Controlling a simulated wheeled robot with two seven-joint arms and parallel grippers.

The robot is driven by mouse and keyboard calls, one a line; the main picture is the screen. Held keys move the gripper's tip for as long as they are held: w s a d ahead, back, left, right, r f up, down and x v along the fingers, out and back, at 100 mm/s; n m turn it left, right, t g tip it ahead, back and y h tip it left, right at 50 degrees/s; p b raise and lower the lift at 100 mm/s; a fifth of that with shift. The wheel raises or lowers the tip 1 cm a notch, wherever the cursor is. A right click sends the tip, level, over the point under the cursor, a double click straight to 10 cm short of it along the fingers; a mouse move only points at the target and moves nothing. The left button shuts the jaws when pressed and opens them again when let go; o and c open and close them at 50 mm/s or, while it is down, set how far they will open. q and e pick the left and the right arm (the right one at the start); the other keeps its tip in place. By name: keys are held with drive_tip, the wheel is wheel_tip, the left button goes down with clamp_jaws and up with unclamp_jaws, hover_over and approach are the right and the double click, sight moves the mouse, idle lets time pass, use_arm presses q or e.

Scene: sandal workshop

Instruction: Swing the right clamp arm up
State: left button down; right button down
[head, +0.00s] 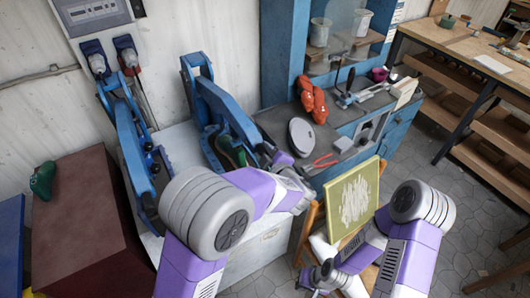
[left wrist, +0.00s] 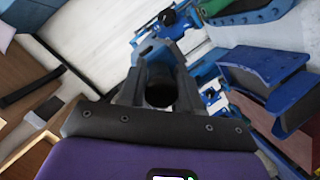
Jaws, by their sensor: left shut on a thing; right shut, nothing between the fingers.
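The press has two blue clamp arms on a pale bench. The right clamp arm (head: 226,108) slopes down from its rear post towards the front right, over a dark green last (head: 231,150). The left clamp arm (head: 131,150) also slopes down. My left gripper (head: 277,158) is at the front end of the right clamp arm. In the left wrist view its fingers (left wrist: 160,65) are closed around a dark round handle (left wrist: 160,90); the contact is partly hidden in the head view. My right gripper (head: 322,278) is shut and empty, low by the wooden chair.
A green last (head: 43,180) lies on a dark red box (head: 85,225) at left. A blue workbench (head: 345,130) with red pliers (head: 322,161) and orange items (head: 313,100) stands behind my left gripper. A framed yellow-green panel (head: 355,200) stands between my arms.

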use_arm(q)
drive_tip(key=w+a+r+g+h+p, duration=0.1)
drive_tip(key=r+p, duration=0.4)
drive_tip(key=r, duration=0.5)
drive_tip(key=w+a+r+g+h+p, duration=0.1)
drive_tip(key=w+a+r+g+p, duration=0.2)
drive_tip(key=r, duration=0.7)
drive_tip(key=w+a+r+g+h+p, duration=0.1)
drive_tip(key=w+a+r+p, duration=0.3)
drive_tip(key=r, duration=0.7)
drive_tip(key=shift+w+n+g+h+p, duration=0.45)
drive_tip(key=shift+w+p, duration=0.9)
drive_tip(key=shift+p, duration=0.75)
drive_tip(key=shift+r, duration=0.1)
